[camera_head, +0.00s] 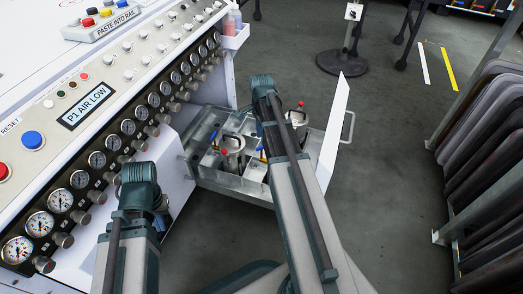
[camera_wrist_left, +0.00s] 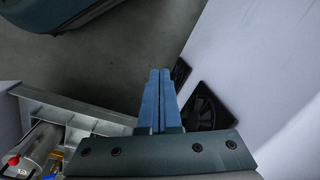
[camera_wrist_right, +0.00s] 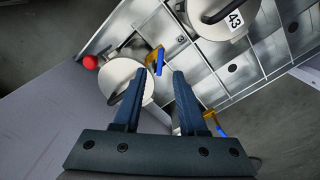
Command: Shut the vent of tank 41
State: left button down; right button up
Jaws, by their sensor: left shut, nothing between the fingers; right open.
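No number 41 is readable in any view. In the head view an open metal drawer (camera_head: 229,184) holds metal tanks with red knobs and blue-and-yellow levers; one tank (camera_head: 235,161) stands at left, partly hidden by my right arm. My right gripper (camera_wrist_right: 160,72) is open and empty over the drawer, its fingers in front of a tank (camera_wrist_right: 118,80) with a black handle and a red knob (camera_wrist_right: 90,62). Tank 43 (camera_wrist_right: 212,22) is beyond. My left gripper (camera_wrist_left: 157,73) is shut and empty beside the drawer; a tank (camera_wrist_left: 42,142) shows at lower left.
The white console (camera_head: 125,75) with gauges and knobs stands left of the drawer. The drawer's white front panel (camera_head: 334,130) and handle rise at its right. A rack of dark padded pieces (camera_head: 490,130) is at far right. Grey floor between is clear.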

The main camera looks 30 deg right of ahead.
aim_at(261, 147)
notch_tip(261, 147, down, 5)
jog(key=b, duration=0.3)
jog(key=shift+r, duration=0.2)
grip_shut()
